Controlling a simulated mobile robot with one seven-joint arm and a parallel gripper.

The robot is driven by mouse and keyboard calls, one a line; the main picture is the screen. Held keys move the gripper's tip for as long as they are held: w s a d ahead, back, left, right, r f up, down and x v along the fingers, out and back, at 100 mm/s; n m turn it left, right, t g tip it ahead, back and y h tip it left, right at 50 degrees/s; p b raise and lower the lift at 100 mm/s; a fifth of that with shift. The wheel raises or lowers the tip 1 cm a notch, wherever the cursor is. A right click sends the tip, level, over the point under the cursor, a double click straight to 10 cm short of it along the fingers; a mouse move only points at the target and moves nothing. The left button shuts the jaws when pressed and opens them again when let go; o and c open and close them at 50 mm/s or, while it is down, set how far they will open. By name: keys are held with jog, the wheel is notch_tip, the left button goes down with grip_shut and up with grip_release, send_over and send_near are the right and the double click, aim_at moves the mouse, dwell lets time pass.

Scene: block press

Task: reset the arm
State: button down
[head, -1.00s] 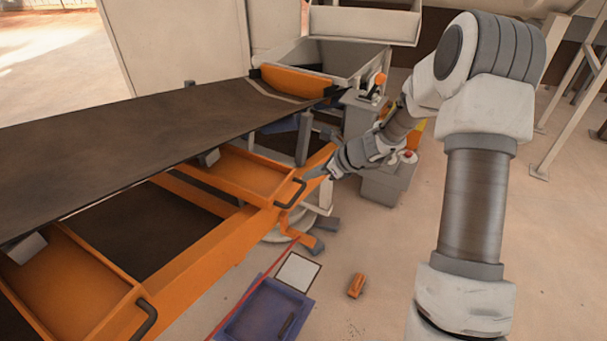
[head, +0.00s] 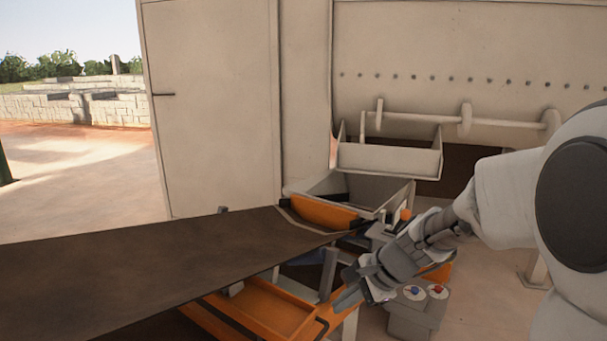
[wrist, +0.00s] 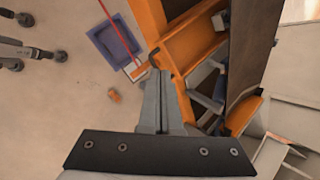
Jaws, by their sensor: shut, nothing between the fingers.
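My gripper (head: 347,299) is shut and empty. In the head view it points down and to the left, near the right end of the orange conveyor frame (head: 268,309). In the wrist view its closed fingers (wrist: 154,100) show over the floor beside the orange frame (wrist: 190,47). I cannot tell whether the fingertips touch the frame. My arm reaches in from the right side of the head view.
A dark belt (head: 150,262) runs to a grey hopper (head: 372,190). A grey control box (head: 416,310) with red and blue buttons stands right of my gripper. The wrist view shows a blue tray (wrist: 115,41) and a small orange block (wrist: 114,96) on the floor.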

jog(key=s+d+r+n+h, duration=0.1)
jog(key=s+d+r+n, duration=0.1)
jog(key=s, duration=0.5)
jog(key=s+d+r+n+t+h, duration=0.1)
jog(key=s+d+r+n+h, duration=0.1)
jog(key=s+r+n, duration=0.2)
jog(key=s+d+r+n+t+h, duration=0.1)
jog(key=s+d+r+n+h, duration=0.1)
jog(key=s+n, duration=0.5)
jog(key=shift+s+d+r+n, duration=0.15)
jog(key=shift+s+r+n, duration=0.45)
jog(key=shift+s, duration=0.85)
jog(key=shift+r, duration=0.15)
